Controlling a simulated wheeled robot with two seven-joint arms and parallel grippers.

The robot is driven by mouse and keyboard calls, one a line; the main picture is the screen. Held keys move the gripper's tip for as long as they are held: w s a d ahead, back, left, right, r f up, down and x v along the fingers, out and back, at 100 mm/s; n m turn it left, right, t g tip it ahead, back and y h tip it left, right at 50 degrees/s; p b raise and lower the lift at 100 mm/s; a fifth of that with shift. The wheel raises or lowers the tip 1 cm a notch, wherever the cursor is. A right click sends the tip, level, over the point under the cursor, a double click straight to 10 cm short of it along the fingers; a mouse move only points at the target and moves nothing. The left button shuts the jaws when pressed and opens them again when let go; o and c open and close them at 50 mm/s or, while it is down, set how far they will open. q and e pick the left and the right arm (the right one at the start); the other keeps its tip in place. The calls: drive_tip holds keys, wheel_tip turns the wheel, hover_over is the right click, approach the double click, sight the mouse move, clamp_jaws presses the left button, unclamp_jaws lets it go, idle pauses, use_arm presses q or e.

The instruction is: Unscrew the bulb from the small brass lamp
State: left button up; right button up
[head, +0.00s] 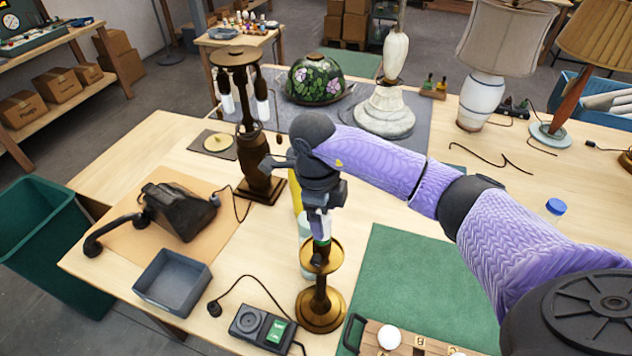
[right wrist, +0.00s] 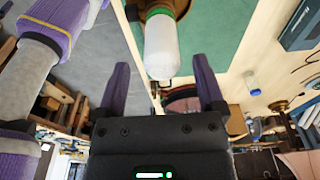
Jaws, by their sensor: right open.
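The small brass lamp (head: 320,312) stands upright at the front of the table, with a round base, a stem and a dish-like upper part. Its top also shows at the upper edge of the right wrist view (right wrist: 180,6). The white bulb (right wrist: 162,50), with a green collar, is in the lamp. In the head view the bulb is mostly hidden by my right gripper (head: 321,232), which points down over the lamp. In the right wrist view the bulb's end lies between the spread fingers of my right gripper (right wrist: 161,64), with gaps on both sides. My left gripper is not in view.
A dark column lamp (head: 262,165) stands close behind left. A grey tray (head: 172,282) and a black device with a green screen (head: 262,325) are at the front left. A wooden board with a white ball (head: 389,338) is at the front right. The green mat (head: 420,275) is largely clear.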

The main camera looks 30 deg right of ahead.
sight(325, 225)
drive_tip(key=f, duration=0.3)
drive_tip(key=shift+w, duration=0.3)
drive_tip(key=shift+s+f, duration=0.25)
drive_tip(key=shift+s, duration=0.05)
drive_tip(key=shift+w, duration=0.2)
drive_tip(key=shift+c, duration=1.4)
clamp_jaws()
drive_tip(key=shift+c, duration=2.1)
unclamp_jaws()
drive_tip(key=c, duration=0.5)
clamp_jaws()
drive_tip(key=n+b, duration=0.2)
drive_tip(key=n, duration=0.1)
drive_tip(key=n+b, duration=0.1)
drive_tip(key=n, duration=0.1)
drive_tip(key=shift+w+d+f, duration=0.1)
drive_tip(key=shift+d+f, duration=0.05)
drive_tip(key=shift+f, duration=0.15)
drive_tip(key=shift+r+n+t+b, duration=0.1)
drive_tip(key=shift+n+t+b, duration=0.3)
drive_tip(key=shift+n, duration=0.8)
drive_tip(key=shift+r+n, duration=0.2)
drive_tip(key=shift+n, duration=0.2)
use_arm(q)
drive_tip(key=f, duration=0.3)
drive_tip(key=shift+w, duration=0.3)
